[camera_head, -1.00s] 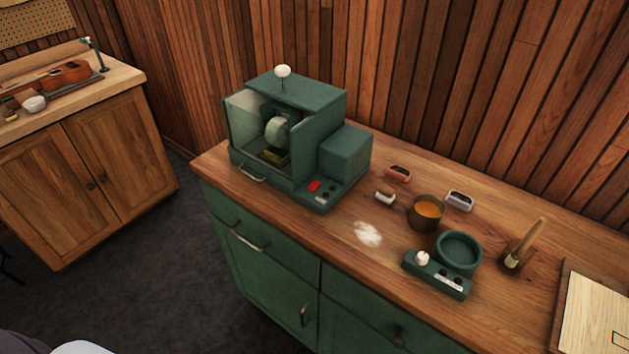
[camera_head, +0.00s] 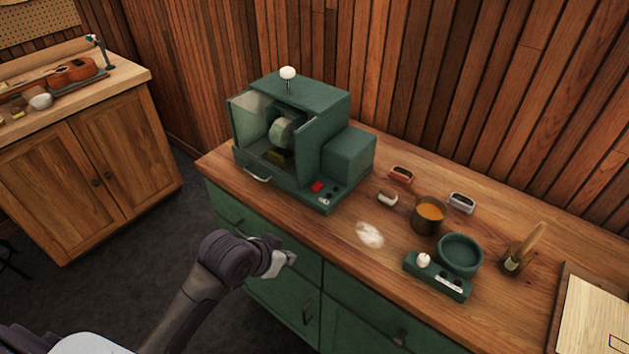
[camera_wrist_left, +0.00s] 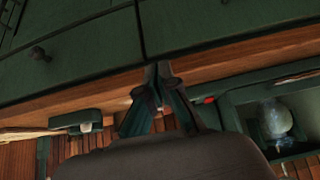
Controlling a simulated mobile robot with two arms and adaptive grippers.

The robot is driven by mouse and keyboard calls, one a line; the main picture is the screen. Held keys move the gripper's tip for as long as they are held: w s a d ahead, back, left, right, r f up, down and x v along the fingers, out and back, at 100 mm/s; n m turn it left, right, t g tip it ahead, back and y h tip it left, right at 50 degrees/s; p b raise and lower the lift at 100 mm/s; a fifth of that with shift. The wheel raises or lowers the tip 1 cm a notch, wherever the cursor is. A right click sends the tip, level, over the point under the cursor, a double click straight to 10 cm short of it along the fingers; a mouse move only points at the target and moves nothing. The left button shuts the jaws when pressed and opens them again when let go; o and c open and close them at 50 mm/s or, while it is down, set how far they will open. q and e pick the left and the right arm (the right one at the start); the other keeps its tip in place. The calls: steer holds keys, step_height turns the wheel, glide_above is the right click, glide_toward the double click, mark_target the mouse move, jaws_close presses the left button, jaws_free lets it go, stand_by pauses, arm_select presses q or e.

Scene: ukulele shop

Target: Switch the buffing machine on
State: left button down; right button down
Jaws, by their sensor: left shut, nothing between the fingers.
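The green buffing machine (camera_head: 305,138) stands on the wooden counter, with its buffing wheel (camera_head: 281,131) inside an open-fronted hood. A red switch (camera_head: 317,187) sits on its low front panel beside small dark controls. In the left wrist view, which looks upside down, the red switch (camera_wrist_left: 207,100) shows just right of the fingers and the wheel (camera_wrist_left: 277,118) further right. My left gripper (camera_head: 289,258) is in front of the counter edge, below and left of the switch, apart from the machine. Its fingers (camera_wrist_left: 157,72) are shut and empty. My right gripper is not in view.
On the counter (camera_head: 330,228) are a pot of orange liquid (camera_head: 428,213), a green device with a round bowl (camera_head: 459,254), a brush (camera_head: 524,247), small blocks and a white powder patch (camera_head: 369,235). Green drawers (camera_head: 357,300) lie below. A wooden cabinet (camera_head: 90,165) stands left.

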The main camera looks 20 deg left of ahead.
arm_select(q)
steer(key=w+a+r+t+h, duration=0.1)
steer(key=w+a+r+t, duration=0.25)
steer(key=w+r, duration=0.9)
steer(key=p, duration=0.2)
glide_above(315, 189)
steer(key=f, duration=0.4)
steer(key=s+f, duration=0.1)
steer(key=f, duration=0.1)
steer(key=shift+a+f, duration=0.1)
steer(key=shift+a, duration=0.1)
steer(key=f, duration=0.1)
steer(key=w+f, duration=0.1)
steer(key=f, duration=0.1)
steer(key=shift+d+f+p, duration=0.15)
steer(key=shift+f+p, duration=0.05)
steer(key=shift+p, duration=0.2)
steer(key=shift+f, duration=0.5)
